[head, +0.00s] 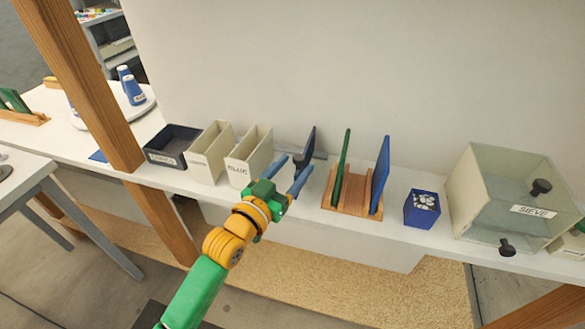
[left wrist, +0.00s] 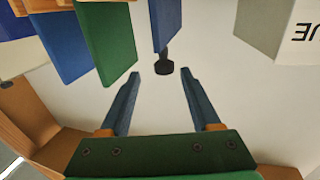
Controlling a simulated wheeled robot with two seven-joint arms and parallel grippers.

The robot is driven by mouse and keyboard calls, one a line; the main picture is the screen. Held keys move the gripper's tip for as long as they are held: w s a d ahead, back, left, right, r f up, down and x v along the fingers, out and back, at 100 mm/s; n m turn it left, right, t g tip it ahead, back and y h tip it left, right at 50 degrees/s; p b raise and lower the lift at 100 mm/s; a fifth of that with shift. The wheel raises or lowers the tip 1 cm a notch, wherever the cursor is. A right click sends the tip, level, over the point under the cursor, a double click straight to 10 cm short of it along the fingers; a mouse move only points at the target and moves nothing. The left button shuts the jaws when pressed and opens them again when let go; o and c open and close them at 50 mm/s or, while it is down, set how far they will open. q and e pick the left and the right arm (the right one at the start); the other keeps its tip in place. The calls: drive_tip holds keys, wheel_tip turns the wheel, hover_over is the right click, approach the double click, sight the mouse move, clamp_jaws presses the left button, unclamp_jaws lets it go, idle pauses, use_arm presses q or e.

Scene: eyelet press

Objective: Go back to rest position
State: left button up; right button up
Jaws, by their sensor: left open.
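My left gripper (head: 289,170) is open and empty at the front edge of the white shelf (head: 400,228). Its arm comes up from the lower left. In the left wrist view its two dark blue fingers (left wrist: 160,75) stand apart with bare white surface between them. A dark blue upright panel (head: 305,150) stands just beyond the gripper. In the left wrist view this panel (left wrist: 165,22) and a black knob (left wrist: 164,66) at its end lie ahead of the fingertips, apart from them. My right gripper is not in view.
A wooden rack (head: 349,203) with a green panel (head: 341,165) and a blue panel (head: 380,173) stands right of the gripper. Left are two cream bins (head: 248,158) (head: 209,152) and a dark tray (head: 171,158). Farther right are a blue box (head: 421,214) and the SIEVE box (head: 500,205).

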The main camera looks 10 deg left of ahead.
use_arm(q)
drive_tip(key=shift+s, duration=0.1)
idle(0.3)
drive_tip(key=s+a+f+g+y, duration=0.1)
drive_tip(key=s+f+g+y, duration=0.1)
drive_tip(key=s+f+g, duration=0.75)
drive_tip(key=s+a+f+n+g+y, duration=0.1)
drive_tip(key=s+a+f+g+y, duration=0.1)
drive_tip(key=s+f, duration=0.45)
drive_tip(key=s+a+f+g+y, duration=0.1)
drive_tip(key=s+a+f+g, duration=0.2)
drive_tip(key=s, duration=0.6)
drive_tip(key=s+f, duration=0.3)
drive_tip(key=f, duration=1.5)
drive_tip(key=s+a+f+g, duration=0.1)
drive_tip(key=s+f, duration=0.9)
drive_tip(key=s, duration=0.2)
drive_tip(key=shift+s+a+f+g, duration=0.15)
drive_tip(key=shift+a+g, duration=0.2)
drive_tip(key=shift+a, duration=0.05)
